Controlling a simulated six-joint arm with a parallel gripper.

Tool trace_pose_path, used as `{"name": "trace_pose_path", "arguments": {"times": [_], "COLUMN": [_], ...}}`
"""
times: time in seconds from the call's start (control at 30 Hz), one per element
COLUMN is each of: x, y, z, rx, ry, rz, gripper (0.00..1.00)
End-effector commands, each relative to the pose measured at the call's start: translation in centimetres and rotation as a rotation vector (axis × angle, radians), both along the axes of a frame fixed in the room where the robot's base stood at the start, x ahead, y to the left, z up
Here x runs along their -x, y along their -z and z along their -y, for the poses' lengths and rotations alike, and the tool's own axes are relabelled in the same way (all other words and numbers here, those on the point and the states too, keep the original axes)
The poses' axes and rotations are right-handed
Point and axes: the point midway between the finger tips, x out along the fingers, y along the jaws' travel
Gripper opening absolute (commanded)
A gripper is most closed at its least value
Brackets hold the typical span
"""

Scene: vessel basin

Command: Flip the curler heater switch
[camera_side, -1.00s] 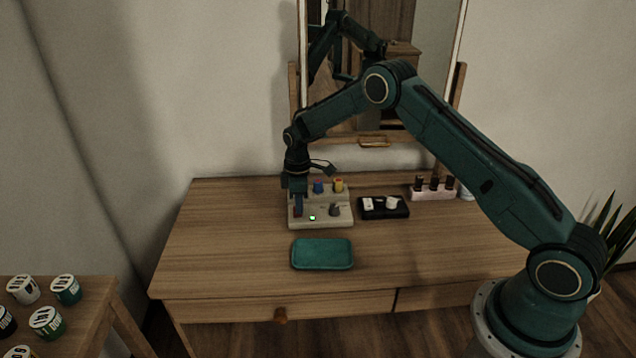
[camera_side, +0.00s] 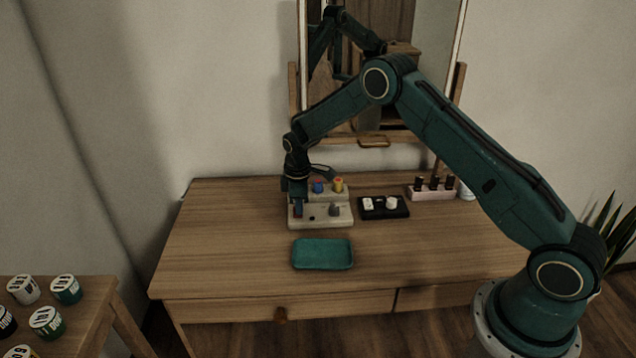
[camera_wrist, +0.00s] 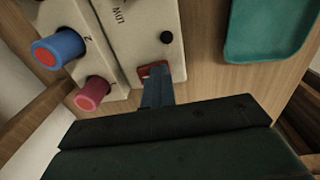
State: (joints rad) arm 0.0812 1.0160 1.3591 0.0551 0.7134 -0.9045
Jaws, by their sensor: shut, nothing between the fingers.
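The beige curler heater (camera_side: 325,221) stands on the wooden table. Its small reddish switch (camera_wrist: 152,70) shows in the wrist view, at the front left of the heater, partly hidden by my fingers. The round indicator lamp (camera_wrist: 166,38) beside the switch is dark; it also shows in the side view (camera_side: 312,218). My gripper (camera_side: 298,212) is shut and empty, pointing down with its fingertips (camera_wrist: 157,77) at the switch. They appear to touch it, but I cannot be sure. Which way the switch is tipped is unclear.
A blue curler (camera_wrist: 58,48) and a pink curler (camera_wrist: 92,94) stand on the heater's back step. A grey knob (camera_side: 335,210) is at its front right. A teal tray (camera_side: 323,266) lies in front. A black tray (camera_side: 384,214) with white items stands to the right.

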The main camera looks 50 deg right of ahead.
Motion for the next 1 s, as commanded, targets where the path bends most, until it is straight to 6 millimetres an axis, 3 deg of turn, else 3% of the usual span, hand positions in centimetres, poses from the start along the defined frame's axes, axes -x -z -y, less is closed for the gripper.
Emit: {"name": "trace_pose_path", "arguments": {"times": [0.03,0.67,0.83,1.0], "x": [0.1,-0.5,-0.5,-0.7], "y": [1.0,0.7,-0.4,-2.7], "z": [0.0,1.2,1.1,0.9], "rx": [-0.003,0.004,0.003,0.002], "ry": [-0.006,0.007,0.006,0.001], "rz": [-0.005,-0.005,-0.003,0.006], "gripper": [0.0,0.0,0.0,0.0]}}
